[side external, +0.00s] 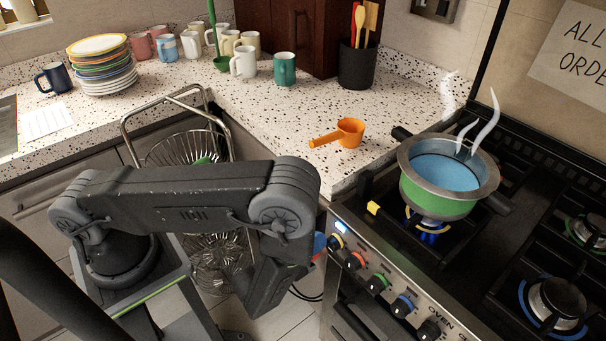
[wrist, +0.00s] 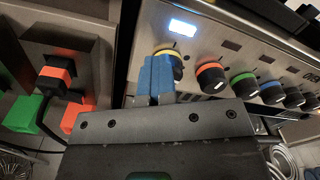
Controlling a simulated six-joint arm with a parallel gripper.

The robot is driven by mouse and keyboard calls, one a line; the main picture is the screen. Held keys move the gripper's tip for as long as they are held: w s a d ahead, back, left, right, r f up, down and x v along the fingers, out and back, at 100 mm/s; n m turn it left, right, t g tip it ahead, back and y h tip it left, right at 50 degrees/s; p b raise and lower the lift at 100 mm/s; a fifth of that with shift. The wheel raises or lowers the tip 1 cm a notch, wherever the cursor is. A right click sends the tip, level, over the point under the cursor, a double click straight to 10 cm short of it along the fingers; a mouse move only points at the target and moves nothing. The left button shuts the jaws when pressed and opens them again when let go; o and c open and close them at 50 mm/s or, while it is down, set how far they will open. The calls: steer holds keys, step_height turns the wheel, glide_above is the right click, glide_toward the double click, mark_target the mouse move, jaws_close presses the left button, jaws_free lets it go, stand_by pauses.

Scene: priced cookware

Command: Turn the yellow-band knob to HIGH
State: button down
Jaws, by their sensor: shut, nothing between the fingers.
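The yellow-band knob (side external: 337,242) is the leftmost knob on the stove's front panel, below a small lit display. In the wrist view the yellow-band knob (wrist: 175,60) shows partly behind my blue fingers. My gripper (wrist: 160,58) is shut and empty, its fingertips overlapping the knob's left side in that view. I cannot tell whether they touch it. In the side view my gripper (side external: 319,244) is mostly hidden behind my arm, with the blue fingertip just left of the knob. The knob's pointer and markings are too small to read.
A steaming green-banded pot (side external: 440,180) of blue liquid stands over a lit burner with a yellow ring. A red-band knob (side external: 355,261) sits close to the right of the yellow one, with several more beyond. An orange measuring cup (side external: 350,132) lies on the speckled counter.

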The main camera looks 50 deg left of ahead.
steer(key=shift+w+a+n+y, duration=0.4)
steer(key=shift+w+a+y, duration=0.1)
steer(key=shift+s+a+r, duration=0.1)
steer(key=shift+a+r, duration=0.05)
steer(key=shift+r, duration=0.15)
steer(key=shift+s, duration=2.9)
steer(key=shift+f, duration=0.1)
